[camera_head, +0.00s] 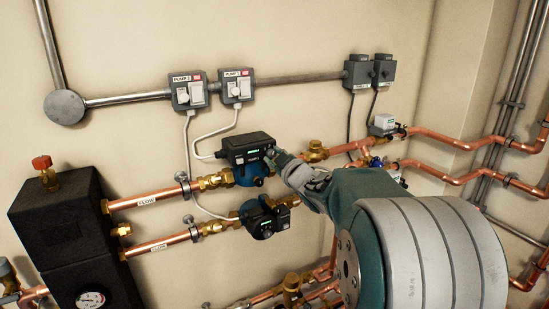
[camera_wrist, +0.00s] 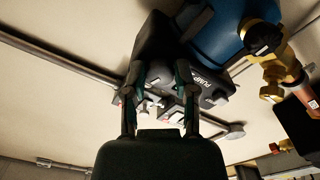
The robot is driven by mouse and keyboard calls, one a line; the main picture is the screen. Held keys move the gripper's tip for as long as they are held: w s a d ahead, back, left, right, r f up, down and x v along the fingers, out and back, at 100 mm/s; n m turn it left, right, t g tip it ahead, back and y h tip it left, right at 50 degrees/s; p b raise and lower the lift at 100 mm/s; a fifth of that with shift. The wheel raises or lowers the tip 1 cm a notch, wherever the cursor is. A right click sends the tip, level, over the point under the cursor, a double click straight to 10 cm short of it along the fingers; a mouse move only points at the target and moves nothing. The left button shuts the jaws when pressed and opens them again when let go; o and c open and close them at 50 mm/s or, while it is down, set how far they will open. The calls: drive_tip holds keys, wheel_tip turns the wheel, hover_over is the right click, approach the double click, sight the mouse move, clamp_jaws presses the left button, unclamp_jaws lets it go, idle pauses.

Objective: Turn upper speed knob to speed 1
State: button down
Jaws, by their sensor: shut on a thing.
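The upper pump has a black control box (camera_head: 247,146) with small green lights, mounted on a blue body on the upper copper pipe. My gripper (camera_head: 271,155) reaches in from the right, its fingertips at the right end of this box. The fingers are shut on the upper speed knob, which they mostly hide; its pointer setting cannot be read. In the wrist view, the two fingers (camera_wrist: 157,72) reach up to the dark box (camera_wrist: 160,40), beside the blue pump body (camera_wrist: 222,25).
The lower pump (camera_head: 262,220) sits just below. Switch boxes labelled PUMP 2 (camera_head: 189,92) and PUMP 1 (camera_head: 236,87) are on the wall above, with white cables hanging down. Copper pipes (camera_head: 160,198) run left and right. A black block (camera_head: 65,225) with a red-capped valve stands at left.

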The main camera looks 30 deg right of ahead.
drive_tip(key=n, duration=0.3)
drive_tip(key=shift+r+n, duration=0.25)
drive_tip(key=shift+n, duration=0.15)
drive_tip(key=n, duration=0.3)
drive_tip(key=shift+a+n, duration=0.1)
drive_tip(key=shift+n, duration=0.2)
drive_tip(key=n, duration=0.4)
drive_tip(key=shift+f, duration=0.15)
drive_tip(key=shift+n, duration=0.7)
drive_tip(key=shift+a+f, duration=0.1)
drive_tip(key=shift+f, duration=0.1)
drive_tip(key=c, duration=0.7)
unclamp_jaws()
drive_tip(key=o, duration=0.3)
drive_tip(key=shift+a, duration=0.15)
drive_tip(key=shift+r, duration=0.1)
